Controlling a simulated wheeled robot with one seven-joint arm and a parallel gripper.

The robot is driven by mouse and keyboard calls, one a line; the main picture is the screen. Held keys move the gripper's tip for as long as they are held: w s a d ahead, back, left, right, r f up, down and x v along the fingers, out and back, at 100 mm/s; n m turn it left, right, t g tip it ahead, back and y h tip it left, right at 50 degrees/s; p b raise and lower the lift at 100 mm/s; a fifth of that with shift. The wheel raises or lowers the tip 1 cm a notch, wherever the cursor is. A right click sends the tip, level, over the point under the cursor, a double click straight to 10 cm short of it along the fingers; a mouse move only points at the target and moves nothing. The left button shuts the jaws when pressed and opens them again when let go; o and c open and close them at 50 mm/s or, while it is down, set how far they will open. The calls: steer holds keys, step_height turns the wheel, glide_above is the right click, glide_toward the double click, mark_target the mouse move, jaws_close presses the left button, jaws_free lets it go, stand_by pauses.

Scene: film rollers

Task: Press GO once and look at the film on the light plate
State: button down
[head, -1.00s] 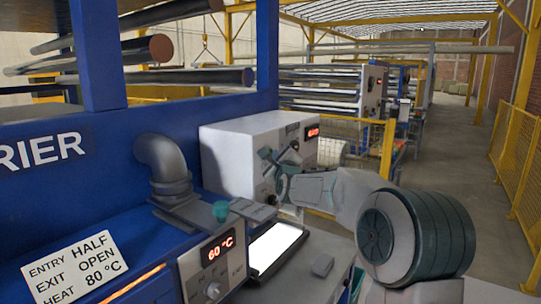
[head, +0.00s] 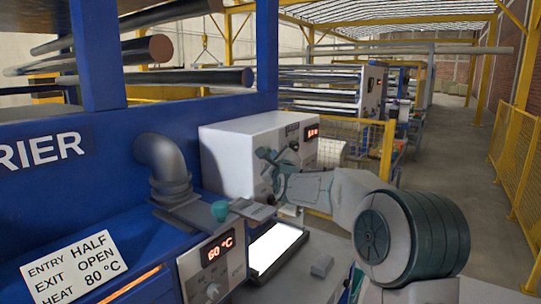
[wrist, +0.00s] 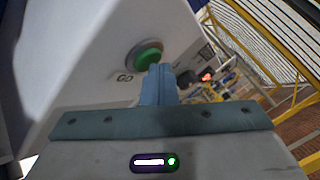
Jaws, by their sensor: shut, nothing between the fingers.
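The green GO button (wrist: 145,55) sits in a dark ring on the light grey control box (wrist: 85,70), with the letters GO beside it. In the wrist view my gripper (wrist: 159,68) is shut and empty, its fingertips overlapping the button's lower right edge. I cannot tell whether they touch it. In the head view my gripper (head: 266,158) is at the box's (head: 235,160) front face and hides the button. The light plate (head: 277,248) glows plain white on the bench below; I make out no film on it.
A small grey block (head: 321,265) lies right of the light plate. A panel (head: 212,262) reads 60 °C. Yellow fencing (head: 360,140) stands behind the box; the aisle at right is clear.

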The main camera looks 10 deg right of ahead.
steer(key=shift+s+d+b, duration=0.5)
steer(key=shift+s+b, duration=0.1)
steer(key=shift+b, duration=0.45)
steer(key=s+d+b, duration=0.3)
steer(key=b, duration=0.1)
steer(key=shift+s+d, duration=0.25)
stand_by(0.4)
